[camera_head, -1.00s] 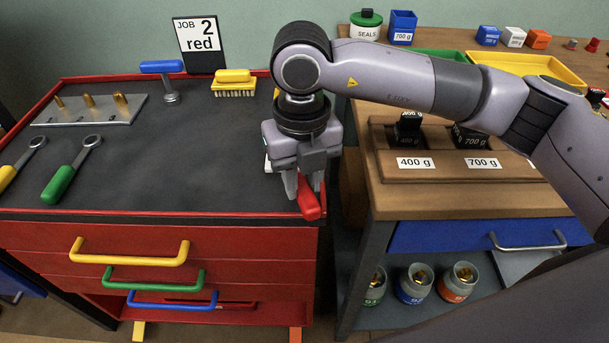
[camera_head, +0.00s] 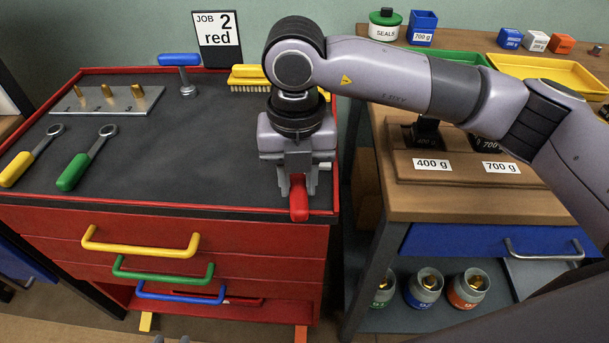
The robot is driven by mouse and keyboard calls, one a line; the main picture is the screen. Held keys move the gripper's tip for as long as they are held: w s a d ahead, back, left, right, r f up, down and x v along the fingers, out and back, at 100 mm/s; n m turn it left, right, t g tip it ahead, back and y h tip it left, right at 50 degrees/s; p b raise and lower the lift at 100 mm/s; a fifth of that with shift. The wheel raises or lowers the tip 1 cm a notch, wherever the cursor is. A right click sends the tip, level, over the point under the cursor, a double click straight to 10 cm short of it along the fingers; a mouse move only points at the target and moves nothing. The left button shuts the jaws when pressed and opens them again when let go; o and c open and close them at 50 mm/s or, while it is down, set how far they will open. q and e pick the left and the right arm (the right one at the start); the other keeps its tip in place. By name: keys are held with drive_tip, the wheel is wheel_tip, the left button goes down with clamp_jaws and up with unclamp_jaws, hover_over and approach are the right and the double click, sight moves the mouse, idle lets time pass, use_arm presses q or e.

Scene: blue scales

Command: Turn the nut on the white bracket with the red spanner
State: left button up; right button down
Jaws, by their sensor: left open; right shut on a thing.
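My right gripper (camera_head: 298,188) is shut on the red spanner (camera_head: 299,204), above the front right edge of the red workbench (camera_head: 130,208). The spanner's red handle shows below the fingers; its head is hidden. The white bracket and its nut cannot be made out; a small pale patch beside the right gripper is too hidden to name. Two small grey tips at the bottom edge look like my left gripper (camera_head: 172,340), apart and empty.
A yellow spanner (camera_head: 20,168) and a green spanner (camera_head: 74,172) lie on the left of the bench. Behind are a metal plate with brass pegs (camera_head: 75,106), a blue-handled tool (camera_head: 180,60) and a yellow brush (camera_head: 250,72). The bench's middle is clear. A wooden table (camera_head: 440,200) stands right.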

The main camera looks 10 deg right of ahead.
drive_tip(key=shift+w+a+m, duration=0.1)
drive_tip(key=shift+a+m, duration=0.3)
drive_tip(key=shift+w+a+m, duration=0.25)
drive_tip(key=shift+a+m, duration=0.55)
drive_tip(key=shift+a, duration=0.1)
drive_tip(key=shift+w+a+m+b, duration=0.45)
drive_tip(key=shift+a+m, duration=0.4)
drive_tip(key=shift+m, duration=0.15)
drive_tip(key=shift+a, duration=0.1)
